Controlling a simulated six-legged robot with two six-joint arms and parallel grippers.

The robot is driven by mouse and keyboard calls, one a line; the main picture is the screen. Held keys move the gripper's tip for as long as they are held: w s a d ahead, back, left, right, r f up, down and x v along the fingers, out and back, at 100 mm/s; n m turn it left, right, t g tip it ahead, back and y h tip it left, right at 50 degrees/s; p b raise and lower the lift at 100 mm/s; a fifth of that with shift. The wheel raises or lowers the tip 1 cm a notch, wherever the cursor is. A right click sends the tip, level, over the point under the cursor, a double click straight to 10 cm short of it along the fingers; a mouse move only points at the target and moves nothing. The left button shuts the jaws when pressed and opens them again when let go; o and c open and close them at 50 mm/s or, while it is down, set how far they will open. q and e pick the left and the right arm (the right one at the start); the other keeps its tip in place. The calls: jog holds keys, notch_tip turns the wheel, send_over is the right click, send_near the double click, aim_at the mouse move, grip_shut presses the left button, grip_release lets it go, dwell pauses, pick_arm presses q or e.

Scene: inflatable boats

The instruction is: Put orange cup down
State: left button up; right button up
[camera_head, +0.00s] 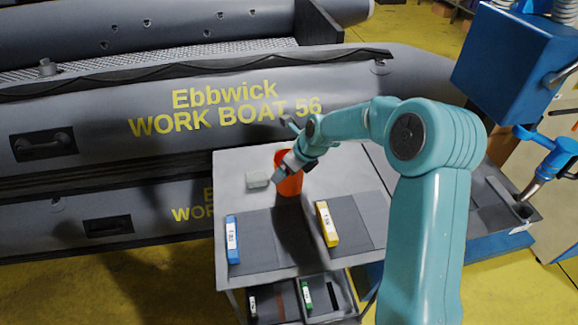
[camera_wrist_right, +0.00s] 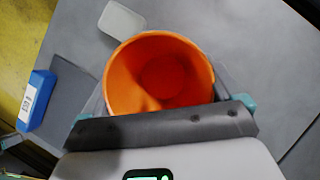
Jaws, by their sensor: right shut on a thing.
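The orange cup (camera_head: 289,184) is upright at the back of the grey cart top (camera_head: 232,172). In the right wrist view I look down into the open, empty cup (camera_wrist_right: 158,72). My right gripper (camera_head: 290,168) is shut on the cup near its rim, with a finger on either side in the wrist view (camera_wrist_right: 160,100). I cannot tell whether the cup's base touches the cart top. My left gripper is not in view.
A pale block (camera_head: 257,179) lies left of the cup. A blue labelled box (camera_head: 233,240) and a yellow one (camera_head: 327,223) lie nearer the front on darker mats. Drawers (camera_head: 322,298) are below. A grey inflatable boat (camera_head: 100,110) stands behind.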

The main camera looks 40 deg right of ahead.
jog(key=shift+s+a+r, duration=0.15)
jog(key=shift+s, duration=0.05)
jog(key=shift+f, duration=0.2)
jog(key=o, duration=0.7)
jog(key=shift+w, duration=0.1)
